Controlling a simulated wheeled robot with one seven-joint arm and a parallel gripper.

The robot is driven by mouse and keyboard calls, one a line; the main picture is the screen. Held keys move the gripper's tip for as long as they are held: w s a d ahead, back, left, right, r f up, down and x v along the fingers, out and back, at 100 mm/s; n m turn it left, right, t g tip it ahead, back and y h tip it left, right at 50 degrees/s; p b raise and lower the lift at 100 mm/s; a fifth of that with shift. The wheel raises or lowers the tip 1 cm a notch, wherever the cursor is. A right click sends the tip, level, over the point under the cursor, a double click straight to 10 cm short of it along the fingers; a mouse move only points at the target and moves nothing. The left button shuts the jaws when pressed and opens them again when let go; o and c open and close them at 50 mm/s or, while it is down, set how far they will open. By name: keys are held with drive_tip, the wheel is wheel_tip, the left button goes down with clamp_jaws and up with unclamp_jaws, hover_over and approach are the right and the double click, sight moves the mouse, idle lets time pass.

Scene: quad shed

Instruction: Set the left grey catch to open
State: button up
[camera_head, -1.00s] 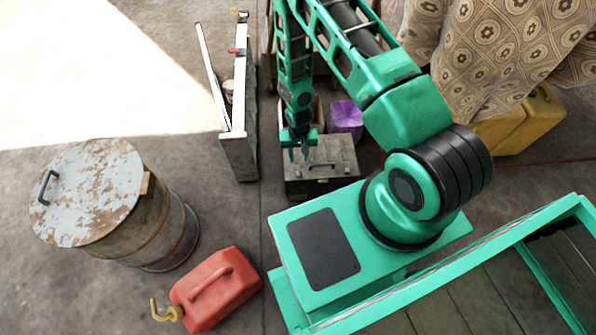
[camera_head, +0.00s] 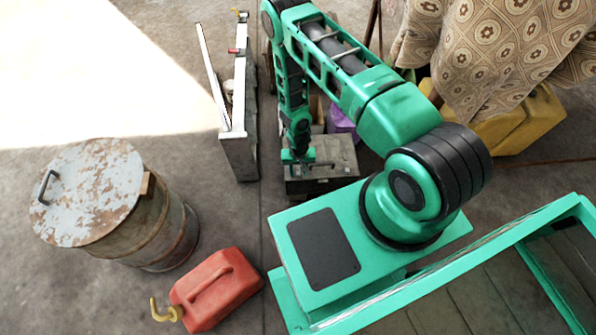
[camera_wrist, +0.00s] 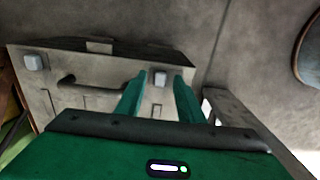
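A dark grey toolbox (camera_head: 335,166) with a handle on its front face stands on the floor beyond my base. In the wrist view the toolbox (camera_wrist: 120,64) shows two small pale grey catches, one on each side of the handle (camera_wrist: 78,82). One catch (camera_wrist: 160,78) appears between my fingertips; the other catch (camera_wrist: 33,62) is at the far left. My gripper (camera_wrist: 161,80) is open, its two green fingers apart and empty. In the head view my gripper (camera_head: 298,165) is at the left end of the toolbox. I cannot tell whether the fingers touch it.
A tall open metal container (camera_head: 238,150) stands close left of the toolbox. A purple object (camera_head: 343,123) is just behind it. A rusty drum (camera_head: 125,215) and a red fuel can (camera_head: 215,290) stand at left. A yellow can (camera_head: 510,122) and a patterned cloth are at right.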

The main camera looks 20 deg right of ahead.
drive_tip(key=shift+f, duration=0.15)
drive_tip(key=shift+c, duration=0.3)
clamp_jaws()
drive_tip(key=shift+w+a, duration=0.2)
drive_tip(key=shift+a, duration=0.35)
drive_tip(key=shift+w+a, duration=0.15)
drive_tip(key=shift+a, duration=0.4)
drive_tip(key=shift+o, duration=0.3)
unclamp_jaws()
wheel_tip(320, 180, up, 11)
drive_tip(key=shift+f, duration=0.1)
